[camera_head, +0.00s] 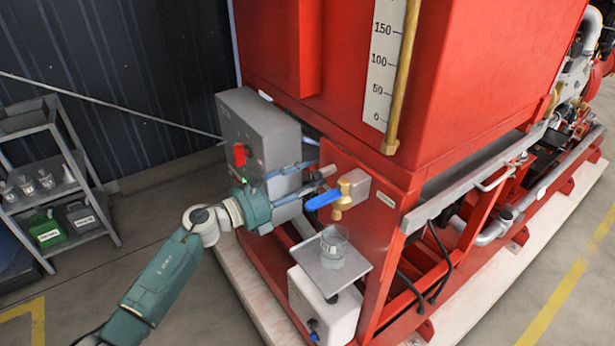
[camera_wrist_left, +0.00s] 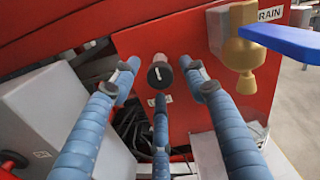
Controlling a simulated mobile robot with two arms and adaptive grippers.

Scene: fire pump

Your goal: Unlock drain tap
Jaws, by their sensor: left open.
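The drain tap (camera_head: 352,186) is a brass valve with a blue lever (camera_head: 323,200) on the red panel; in the left wrist view the tap (camera_wrist_left: 240,62) is at upper right, beside a label partly reading "RAIN". A black round knob (camera_wrist_left: 159,72) with a pale mark sits on the panel left of the tap. A small label below it is partly covered by a finger. My left gripper (camera_head: 314,177) points at the panel, open, its blue fingers spread around the knob's outline in the wrist view. Contact cannot be told. My right gripper is not in view.
A glass beaker (camera_head: 334,243) stands on a small metal shelf (camera_head: 352,268) below the tap. A grey control box (camera_head: 262,130) with a red switch (camera_head: 240,154) is close to my left gripper. A shelf rack (camera_head: 58,170) stands at left, with clear floor between.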

